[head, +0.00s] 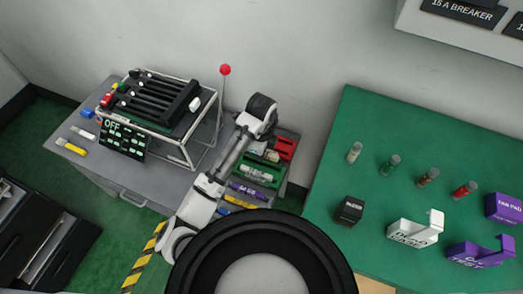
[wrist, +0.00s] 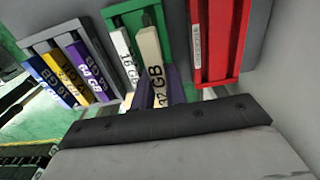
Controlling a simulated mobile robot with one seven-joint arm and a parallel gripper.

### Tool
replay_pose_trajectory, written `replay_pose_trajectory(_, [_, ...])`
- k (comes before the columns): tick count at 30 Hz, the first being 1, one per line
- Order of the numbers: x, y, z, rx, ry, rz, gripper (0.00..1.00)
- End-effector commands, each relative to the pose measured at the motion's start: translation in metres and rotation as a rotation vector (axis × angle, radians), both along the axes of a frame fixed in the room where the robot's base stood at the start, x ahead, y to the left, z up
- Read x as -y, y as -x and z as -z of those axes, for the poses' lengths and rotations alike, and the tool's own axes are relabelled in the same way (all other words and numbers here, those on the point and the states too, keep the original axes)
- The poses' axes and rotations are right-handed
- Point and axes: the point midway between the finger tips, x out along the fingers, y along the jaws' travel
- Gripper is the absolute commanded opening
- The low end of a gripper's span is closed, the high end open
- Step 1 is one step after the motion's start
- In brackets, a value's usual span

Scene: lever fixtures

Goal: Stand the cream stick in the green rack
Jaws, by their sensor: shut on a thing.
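The cream stick (wrist: 152,55), marked 32 GB, is in the middle of the wrist view. My gripper (wrist: 157,92) is shut on its lower, labelled part. The stick's far end overlaps the green rack (wrist: 166,22), beside a white stick (wrist: 124,48) marked 16 GB. I cannot tell whether the cream stick touches the rack or is seated in it. In the head view the green rack (head: 264,181) is under my forearm and wrist, between red and purple items. My fingertips and the cream stick are not clear there.
The red rack (wrist: 240,50) stands close on the right. A grey rack (wrist: 88,30) with blue, yellow and purple sticks is on the left. In the head view a lever frame (head: 165,105) stands left of my arm, and a green table (head: 330,150) is at right.

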Motion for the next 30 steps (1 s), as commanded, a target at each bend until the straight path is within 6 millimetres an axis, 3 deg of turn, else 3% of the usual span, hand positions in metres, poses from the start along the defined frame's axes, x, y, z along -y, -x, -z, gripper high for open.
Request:
replay_pose_trajectory(1, [0.0,0.0,0.01,0.0,0.0,0.0,0.0])
replay_pose_trajectory(8, [0.0,0.0,0.024,0.0,0.0,0.0,0.0])
replay_pose_trajectory(30, [0.0,0.0,0.025,0.001,0.0,0.0,0.0])
